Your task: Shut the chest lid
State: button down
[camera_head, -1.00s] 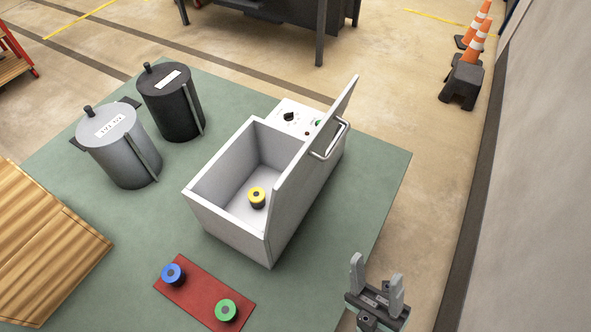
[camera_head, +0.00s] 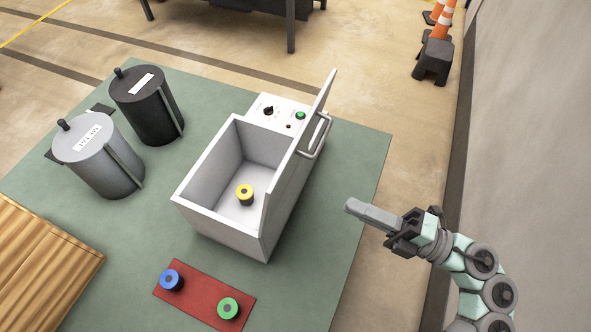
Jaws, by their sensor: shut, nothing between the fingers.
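The white chest (camera_head: 218,220) stands on the green table with its top open. Its lid (camera_head: 301,135) stands up nearly vertical along the chest's right side, with a metal bar handle (camera_head: 319,139) on its outer face. A yellow spool-like piece (camera_head: 244,194) sits on the chest floor. My gripper (camera_head: 350,206) is to the right of the chest, beyond the lid's outer side, with its fingers together and pointing left toward the chest. It is apart from the lid and handle, and nothing shows between the fingers.
A control panel (camera_head: 281,112) with a black knob and green button is at the chest's back. Grey (camera_head: 100,160) and black (camera_head: 147,107) canisters stand at left. A red mat (camera_head: 201,293) holds blue (camera_head: 171,280) and green (camera_head: 228,308) pieces. Table between gripper and chest is clear.

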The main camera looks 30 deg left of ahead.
aim_at(282, 174)
jog(key=p+x, duration=0.8)
jog(key=x, duration=0.4)
jog(key=shift+s+a+r, duration=0.1)
jog(key=shift+s+a, duration=0.05)
jog(key=shift+a, duration=0.25)
jog(key=shift+a+r, duration=0.1)
